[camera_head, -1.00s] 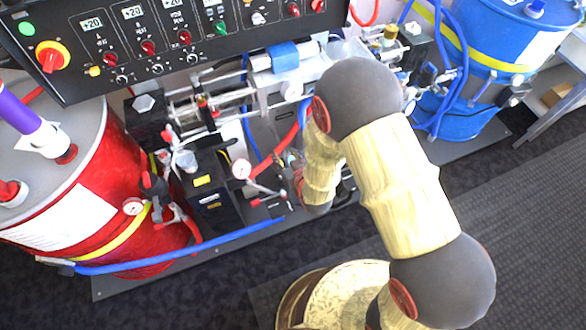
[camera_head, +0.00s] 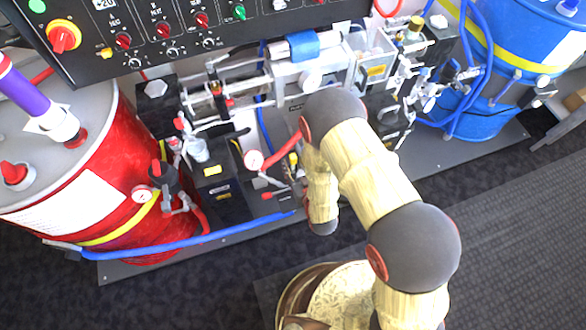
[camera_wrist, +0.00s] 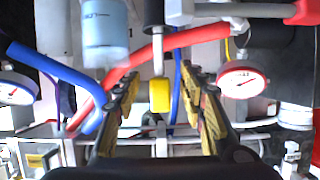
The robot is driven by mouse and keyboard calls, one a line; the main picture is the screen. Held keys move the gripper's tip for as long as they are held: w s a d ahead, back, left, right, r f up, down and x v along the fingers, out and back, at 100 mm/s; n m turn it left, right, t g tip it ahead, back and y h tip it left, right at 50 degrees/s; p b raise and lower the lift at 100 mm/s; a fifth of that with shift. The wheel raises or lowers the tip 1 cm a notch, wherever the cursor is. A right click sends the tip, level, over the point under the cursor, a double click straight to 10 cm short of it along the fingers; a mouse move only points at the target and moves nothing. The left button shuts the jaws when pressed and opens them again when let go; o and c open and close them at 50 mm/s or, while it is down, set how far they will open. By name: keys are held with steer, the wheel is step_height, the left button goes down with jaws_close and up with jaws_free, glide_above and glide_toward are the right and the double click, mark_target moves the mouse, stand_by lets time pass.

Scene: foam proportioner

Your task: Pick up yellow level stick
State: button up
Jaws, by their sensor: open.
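A small yellow piece (camera_wrist: 160,97) at the lower end of a dark rod shows in the wrist view; it looks like the yellow level stick. It stands between the two fingers of my gripper (camera_wrist: 159,86), with a gap on each side. My gripper is open and holds nothing.
A red hose (camera_wrist: 185,44), a blue hose (camera_wrist: 55,68) and a pressure gauge (camera_wrist: 240,82) are close around my fingers. A red drum (camera_head: 115,130) is at left, a blue drum (camera_head: 525,40) at right.

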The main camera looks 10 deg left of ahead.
steer(key=shift+x, duration=1.1)
steer(key=c, duration=0.3)
jaws_close()
